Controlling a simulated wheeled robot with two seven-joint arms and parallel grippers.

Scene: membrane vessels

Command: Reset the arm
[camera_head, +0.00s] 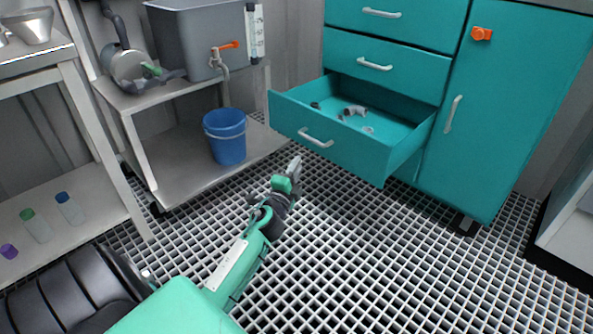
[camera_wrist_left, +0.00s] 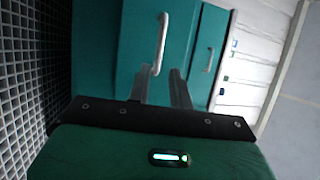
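My left arm reaches in from the bottom of the head view. Its gripper (camera_head: 294,168) is above the floor grating, just in front of the open teal drawer (camera_head: 350,150). In the left wrist view, the two fingers of the gripper (camera_wrist_left: 160,72) are apart with nothing held between them. The white handle of the open drawer (camera_head: 316,138) lies beyond the fingertips and appears apart from them. A white handle (camera_wrist_left: 163,40) also shows ahead of the fingers in the left wrist view. My right gripper is not in view.
The open drawer holds several small fittings (camera_head: 354,111). A teal cabinet door (camera_head: 495,110) stands to its right. At the left, a metal cart carries a grey tank (camera_head: 200,40) above a blue bucket (camera_head: 225,137). The grating (camera_head: 400,255) at front right is clear.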

